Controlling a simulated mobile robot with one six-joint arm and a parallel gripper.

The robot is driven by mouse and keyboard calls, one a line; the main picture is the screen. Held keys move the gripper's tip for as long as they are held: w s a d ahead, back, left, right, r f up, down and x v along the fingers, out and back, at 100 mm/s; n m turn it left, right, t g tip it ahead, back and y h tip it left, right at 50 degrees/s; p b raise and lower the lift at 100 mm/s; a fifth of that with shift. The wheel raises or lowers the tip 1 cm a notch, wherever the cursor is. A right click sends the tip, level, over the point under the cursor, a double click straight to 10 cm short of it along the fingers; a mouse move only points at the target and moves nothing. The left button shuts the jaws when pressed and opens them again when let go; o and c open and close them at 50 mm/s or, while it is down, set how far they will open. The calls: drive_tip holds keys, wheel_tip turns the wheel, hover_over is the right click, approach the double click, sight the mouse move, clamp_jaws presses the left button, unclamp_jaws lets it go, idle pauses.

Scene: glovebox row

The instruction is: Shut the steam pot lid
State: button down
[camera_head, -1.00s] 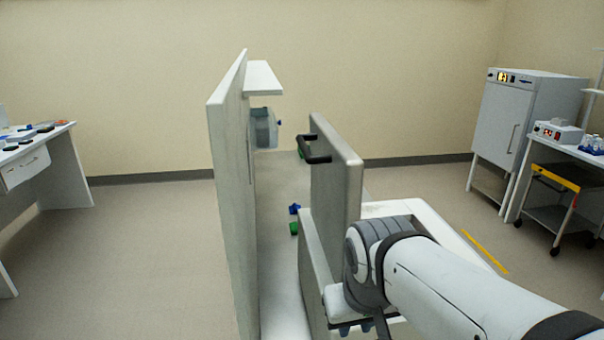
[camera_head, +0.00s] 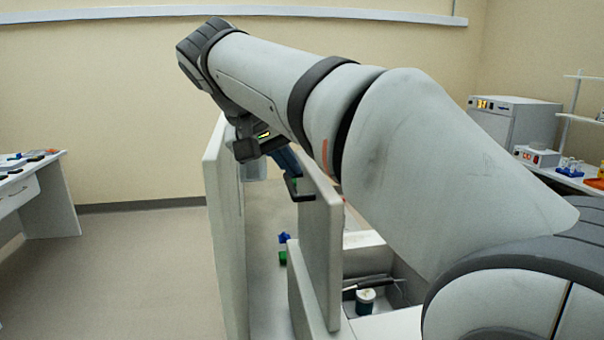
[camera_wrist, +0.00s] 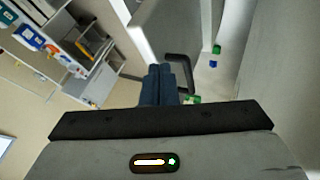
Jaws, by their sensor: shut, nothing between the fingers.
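The steam pot lid appears to be the grey slab (camera_head: 321,245) standing upright at the left edge of an open box (camera_head: 372,240). A dark handle (camera_head: 293,191) sits on its left face; the handle also shows in the wrist view (camera_wrist: 183,66), just beyond my fingertips. My gripper (camera_head: 290,163) is above and beside the handle, its blue fingers pointing down. In the wrist view my gripper (camera_wrist: 160,68) is shut with nothing between the fingers. I cannot tell whether it touches the handle. My arm hides part of the lid's top and the box.
A tall pale panel (camera_head: 226,240) stands close on the left, leaving a narrow gap. Blue (camera_head: 284,237) and green (camera_head: 283,257) pieces lie in that gap. A white-and-green container (camera_head: 366,300) stands in the open box. A bench (camera_head: 45,205) is at far left.

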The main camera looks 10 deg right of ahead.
drive_tip(key=p, duration=0.1)
approach(321, 207)
drive_tip(key=x, duration=0.4)
drive_tip(key=shift+d, duration=0.1)
